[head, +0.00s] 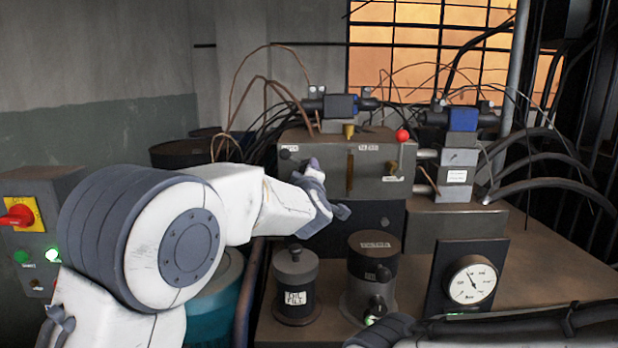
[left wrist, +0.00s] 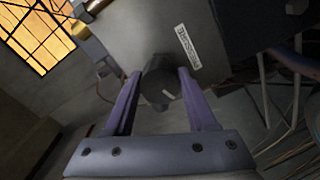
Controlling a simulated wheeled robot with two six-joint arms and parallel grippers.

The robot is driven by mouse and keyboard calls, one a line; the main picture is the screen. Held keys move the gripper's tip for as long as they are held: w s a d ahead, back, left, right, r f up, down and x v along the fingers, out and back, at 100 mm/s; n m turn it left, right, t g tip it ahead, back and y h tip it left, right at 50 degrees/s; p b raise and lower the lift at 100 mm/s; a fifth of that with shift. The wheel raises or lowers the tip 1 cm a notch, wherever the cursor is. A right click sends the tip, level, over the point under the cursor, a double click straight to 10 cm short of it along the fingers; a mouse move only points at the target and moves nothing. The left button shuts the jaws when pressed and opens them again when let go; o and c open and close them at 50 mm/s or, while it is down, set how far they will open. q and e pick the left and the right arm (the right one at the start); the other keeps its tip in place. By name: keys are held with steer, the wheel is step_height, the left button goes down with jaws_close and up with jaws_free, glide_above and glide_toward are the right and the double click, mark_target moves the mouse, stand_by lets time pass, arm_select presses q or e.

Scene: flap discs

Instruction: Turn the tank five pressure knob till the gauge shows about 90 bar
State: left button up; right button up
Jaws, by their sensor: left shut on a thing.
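My left gripper (head: 314,172) is at the front face of the grey tank block (head: 372,160). In the left wrist view its two purple fingers (left wrist: 158,96) stand on either side of a dark round knob (left wrist: 157,82) with a pale mark, shut on it. A white label (left wrist: 187,46) sits beside the knob; its print is too small to read surely. In the head view the gripper hides most of the knob. A round white gauge (head: 473,281) on a dark panel stands at the right. Its needle points up and slightly left; the numbers are too small to read. My right gripper is not visible.
A dark canister (head: 295,285) and a taller dark cylinder with a valve (head: 372,272) stand on the bench in front of the block. A red-tipped lever (head: 402,136) is at the block's upper right. A red switch (head: 18,215) is far left. Hoses crowd the back right.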

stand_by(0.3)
arm_select(q)
steer(key=o, duration=1.4)
steer(key=s, duration=1)
steer(key=shift+s, duration=0.3)
